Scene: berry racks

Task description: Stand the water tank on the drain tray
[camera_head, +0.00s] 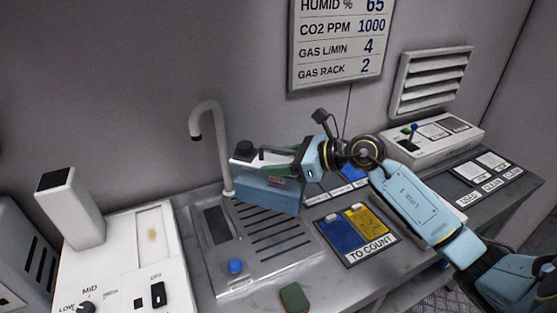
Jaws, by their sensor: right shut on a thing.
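The water tank (267,196) is a blue box over the back part of the metal drain tray (283,262), near the foot of the tap. My right gripper (278,164) comes in from the right and is shut on the tank at its top. The gripper hides part of the tank's top, and the tank hides the tray's back slots. I cannot tell whether the tank's underside touches the tray. The tray's front slots are bare. My left gripper is not in view.
A curved grey tap (212,140) rises behind the tray. A blue knob (236,267) sits at its front left and a green sponge (294,298) in front. A white machine (110,262) stands at left.

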